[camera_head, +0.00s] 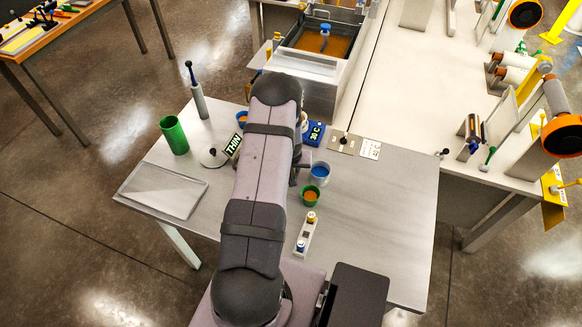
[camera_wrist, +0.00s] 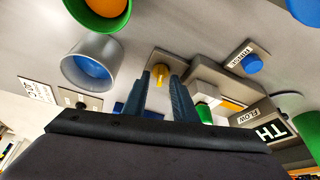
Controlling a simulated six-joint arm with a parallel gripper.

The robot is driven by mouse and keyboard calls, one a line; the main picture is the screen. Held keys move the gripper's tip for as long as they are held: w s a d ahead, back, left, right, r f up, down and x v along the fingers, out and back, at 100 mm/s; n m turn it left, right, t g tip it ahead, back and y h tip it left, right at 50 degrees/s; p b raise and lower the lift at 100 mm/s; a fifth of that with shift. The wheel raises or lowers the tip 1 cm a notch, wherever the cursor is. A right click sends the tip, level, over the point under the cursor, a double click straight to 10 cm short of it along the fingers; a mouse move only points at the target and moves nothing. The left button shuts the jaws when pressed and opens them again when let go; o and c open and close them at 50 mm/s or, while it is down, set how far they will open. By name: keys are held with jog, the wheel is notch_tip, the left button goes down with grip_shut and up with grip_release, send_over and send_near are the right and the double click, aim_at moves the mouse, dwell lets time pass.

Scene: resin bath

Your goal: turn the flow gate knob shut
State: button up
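In the wrist view a small yellow knob (camera_wrist: 159,72) stands on a grey-brown plate. No label on it can be read, so I cannot tell for sure that it is the flow gate knob. A grey block with a FLOW label (camera_wrist: 249,116) is to its right. My gripper (camera_wrist: 160,78) has its two dark blue fingers apart, with the yellow knob showing between their tips. I cannot tell whether they touch it.
A silver cup (camera_wrist: 92,62) and a green cup of amber liquid (camera_wrist: 97,14) are left of the fingers in the wrist view. A blue knob (camera_wrist: 252,64) is at the right. The resin bath (camera_head: 322,44) stands behind. The table's right front (camera_head: 385,225) is clear.

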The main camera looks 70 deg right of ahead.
jog(key=shift+r, duration=0.1)
jog(key=v, duration=0.7)
dwell(0.4)
jog(key=shift+a+r, duration=0.1)
